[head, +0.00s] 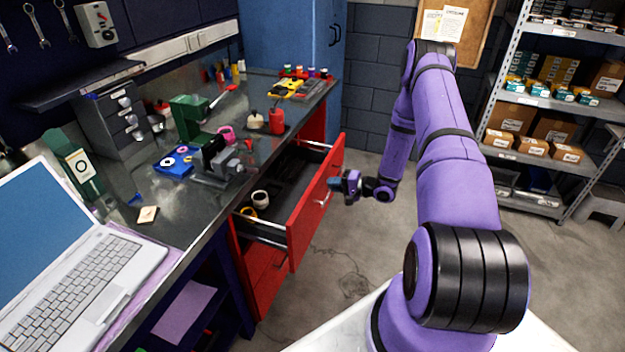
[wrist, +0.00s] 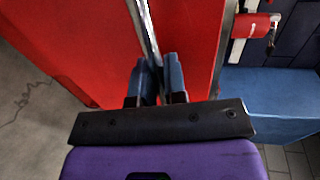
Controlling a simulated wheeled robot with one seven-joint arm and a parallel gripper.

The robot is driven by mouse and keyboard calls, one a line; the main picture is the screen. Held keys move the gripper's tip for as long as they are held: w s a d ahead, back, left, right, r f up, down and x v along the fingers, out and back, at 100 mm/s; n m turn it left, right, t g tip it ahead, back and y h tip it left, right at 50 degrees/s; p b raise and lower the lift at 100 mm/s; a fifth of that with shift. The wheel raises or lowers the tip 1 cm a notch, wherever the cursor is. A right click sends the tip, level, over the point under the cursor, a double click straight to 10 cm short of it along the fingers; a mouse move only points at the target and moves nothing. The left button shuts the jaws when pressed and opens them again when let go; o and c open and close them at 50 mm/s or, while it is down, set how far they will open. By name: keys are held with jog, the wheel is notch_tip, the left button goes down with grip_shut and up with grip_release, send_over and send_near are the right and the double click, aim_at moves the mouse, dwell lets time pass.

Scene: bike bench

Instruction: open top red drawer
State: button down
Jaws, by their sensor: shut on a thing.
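The top red drawer (head: 318,197) is pulled out from the bench, and its inside shows. A white roll (head: 260,198) and a yellow ring (head: 248,212) lie in it. My gripper (head: 338,184) is at the drawer's front face, on its outer side. In the wrist view, the two blue fingers of my gripper (wrist: 157,80) are closed on the metal handle bar (wrist: 143,30) against the red drawer front (wrist: 185,35). The exact contact is partly hidden between the fingers.
The workbench top (head: 165,212) holds a laptop (head: 75,265), a green tool (head: 190,118), a vise (head: 215,165) and a red can (head: 277,120). A blue cabinet (head: 285,35) stands behind. Shelves with boxes (head: 535,120) are at right.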

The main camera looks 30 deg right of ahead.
jog(key=f+v, duration=0.2)
jog(key=v, duration=1.2)
jog(key=shift+s+d+f, duration=0.25)
jog(key=shift+d+f, duration=0.05)
jog(key=shift+f, duration=0.05)
jog(key=c, duration=1.2)
grip_release()
jog(key=shift+s+d, duration=0.1)
jog(key=v, duration=1)
jog(key=shift+s+d, duration=0.2)
jog(key=shift+s, duration=0.05)
